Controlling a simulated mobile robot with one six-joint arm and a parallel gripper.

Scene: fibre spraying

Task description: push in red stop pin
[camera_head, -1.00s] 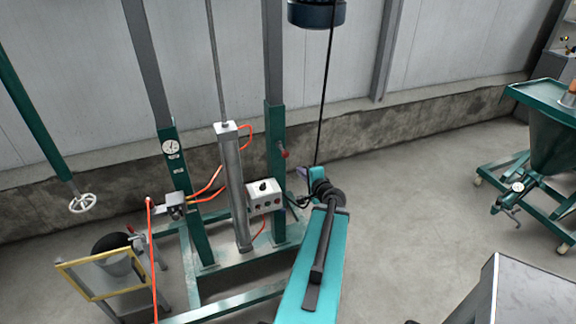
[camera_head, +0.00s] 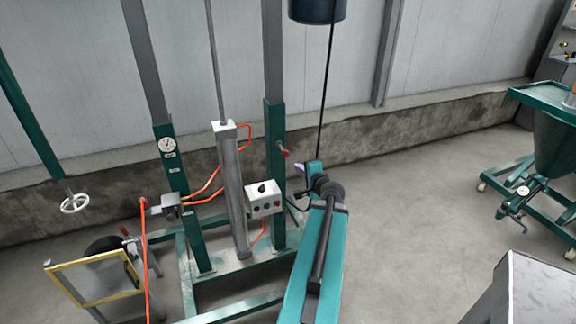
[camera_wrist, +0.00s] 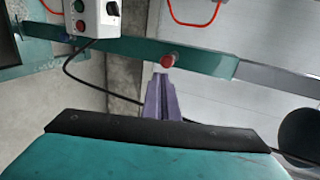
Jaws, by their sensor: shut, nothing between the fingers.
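The red stop pin (camera_head: 284,152) sticks out of the right side of the green right-hand post (camera_head: 275,185) in the head view. In the wrist view its round red head (camera_wrist: 168,61) sits on the green post (camera_wrist: 120,52), just beyond my fingertips. My gripper (camera_wrist: 160,80) has purple-grey fingers, shut together and empty, pointing toward the pin. A small gap seems to separate the tips from the pin head; contact cannot be told for sure. In the head view my gripper (camera_head: 299,167) is small, just below and right of the pin.

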